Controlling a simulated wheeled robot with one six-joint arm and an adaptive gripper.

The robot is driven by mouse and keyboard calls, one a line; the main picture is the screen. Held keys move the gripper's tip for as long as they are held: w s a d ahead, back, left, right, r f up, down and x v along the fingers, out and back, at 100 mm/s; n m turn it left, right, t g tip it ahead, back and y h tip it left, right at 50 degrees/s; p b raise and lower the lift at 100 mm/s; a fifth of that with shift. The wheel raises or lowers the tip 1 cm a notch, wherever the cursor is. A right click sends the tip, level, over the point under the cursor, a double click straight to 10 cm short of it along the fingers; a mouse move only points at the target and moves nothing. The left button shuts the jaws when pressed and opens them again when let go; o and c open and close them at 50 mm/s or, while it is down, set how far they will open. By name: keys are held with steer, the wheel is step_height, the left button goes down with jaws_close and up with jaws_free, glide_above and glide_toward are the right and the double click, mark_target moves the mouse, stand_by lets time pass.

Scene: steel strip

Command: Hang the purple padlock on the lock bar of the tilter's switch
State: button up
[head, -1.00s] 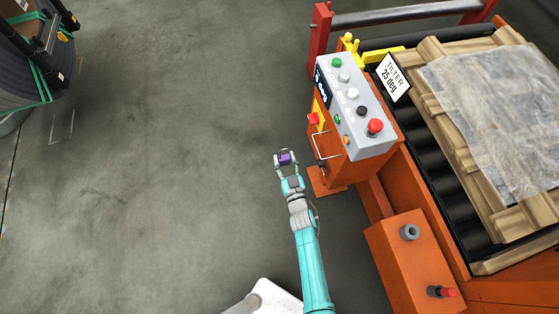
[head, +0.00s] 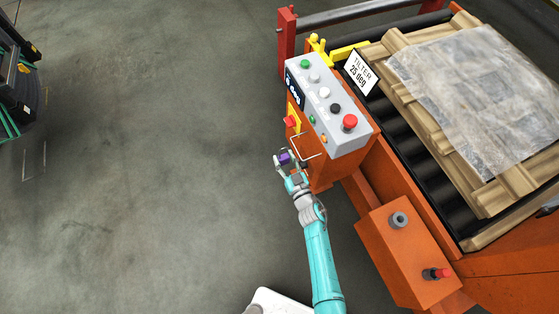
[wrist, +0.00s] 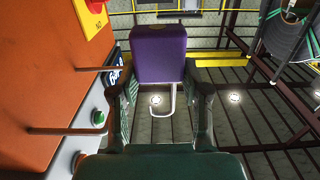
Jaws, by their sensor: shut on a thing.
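The purple padlock (head: 284,158) is held between the fingertips of my gripper (head: 285,161), beside the lower left side of the orange control post. In the wrist view the padlock (wrist: 158,52) has its purple body at the top, and its silver shackle hangs below as a J-shaped hook that looks open. My gripper (wrist: 160,92) is shut on it. The tilter's switch (head: 291,121) is a red knob on a yellow plate; its edge shows in the wrist view (wrist: 95,6). A thin wire bar (head: 305,155) stands out below the switch, just right of the padlock, apparently apart from it.
Two brown rods (wrist: 75,131) stick out from the orange panel left of my gripper in the wrist view. The grey button panel (head: 328,103) tops the post. The orange tilter (head: 407,178) lies to the right. The floor (head: 150,170) to the left is clear.

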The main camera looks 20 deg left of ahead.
steer(key=shift+w+d+f, duration=0.25)
steer(key=shift+w+d, duration=0.55)
steer(key=shift+w, duration=0.1)
steer(key=shift+w+d+f, duration=0.25)
steer(key=shift+w+d, duration=0.55)
steer(key=shift+w, duration=0.05)
steer(key=shift+r, duration=0.1)
steer(key=shift+r, duration=0.45)
steer(key=shift+f, duration=0.2)
steer(key=shift+f, duration=1)
steer(key=shift+f, duration=0.55)
steer(key=o, duration=1.3)
